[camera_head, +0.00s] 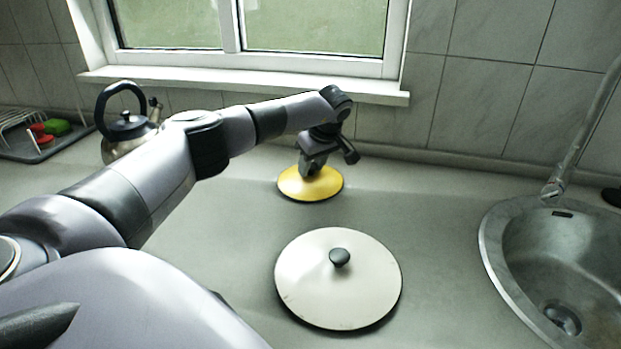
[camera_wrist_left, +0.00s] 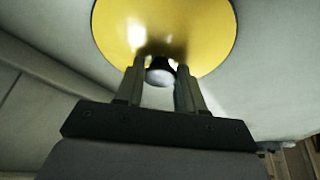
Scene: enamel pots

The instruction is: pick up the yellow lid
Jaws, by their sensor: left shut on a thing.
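The yellow lid (camera_head: 310,186) is a round disc near the back of the counter, below the window. My left gripper (camera_head: 312,172) is directly above its middle, pointing down. In the left wrist view the yellow lid (camera_wrist_left: 165,25) fills the top, with its dark knob (camera_wrist_left: 160,72) between the two fingers of my left gripper (camera_wrist_left: 158,85). The gripper is shut on the knob. In the head view the knob is hidden behind the gripper. I cannot tell whether the lid touches the counter. My right gripper is not in view.
A larger white lid (camera_head: 330,295) with a dark knob lies on the counter in front. A round sink (camera_head: 490,235) and tap (camera_head: 580,140) are at the right. A kettle (camera_head: 127,128) and a dish rack (camera_head: 45,150) stand at the left. The window wall is close behind.

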